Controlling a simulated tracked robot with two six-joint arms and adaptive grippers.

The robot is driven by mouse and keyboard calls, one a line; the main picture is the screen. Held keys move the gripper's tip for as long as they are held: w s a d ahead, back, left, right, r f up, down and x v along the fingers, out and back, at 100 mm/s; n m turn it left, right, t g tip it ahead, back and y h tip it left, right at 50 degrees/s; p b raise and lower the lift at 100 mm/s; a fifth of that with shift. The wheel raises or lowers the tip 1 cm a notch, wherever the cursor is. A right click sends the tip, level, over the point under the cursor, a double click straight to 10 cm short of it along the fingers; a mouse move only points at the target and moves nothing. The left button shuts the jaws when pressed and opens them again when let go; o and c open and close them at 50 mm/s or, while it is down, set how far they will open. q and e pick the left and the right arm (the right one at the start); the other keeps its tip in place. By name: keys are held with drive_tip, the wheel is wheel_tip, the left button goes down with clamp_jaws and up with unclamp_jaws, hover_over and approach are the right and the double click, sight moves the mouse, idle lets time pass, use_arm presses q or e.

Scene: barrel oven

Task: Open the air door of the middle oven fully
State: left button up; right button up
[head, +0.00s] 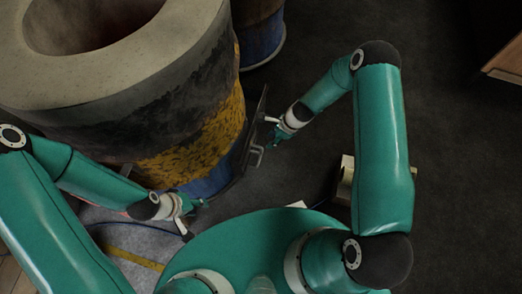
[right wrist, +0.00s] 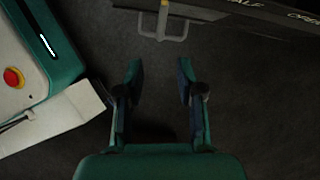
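The large barrel oven (head: 195,130) fills the upper left of the head view, dark above with a worn yellow band and blue base. Its dark air door (head: 248,130) is seen nearly edge-on at the barrel's right side; I cannot tell how far open it is. The metal handle (head: 256,157) projects from the door and also shows ahead in the right wrist view (right wrist: 163,24). My right gripper (head: 274,130) is beside the door; its fingers (right wrist: 157,82) are apart and empty, short of the handle. My left gripper (head: 190,207) is low by the oven's front; its fingers are unclear.
Another barrel (head: 262,38) stands behind the oven. A pale block (head: 345,180) is by my right arm. A wooden piece of furniture (head: 505,62) is at the upper right. The dark floor (head: 460,170) to the right is clear.

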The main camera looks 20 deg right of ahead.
sight(261, 148)
drive_tip(key=b+x, duration=0.3)
drive_tip(key=x, duration=0.8)
clamp_jaws()
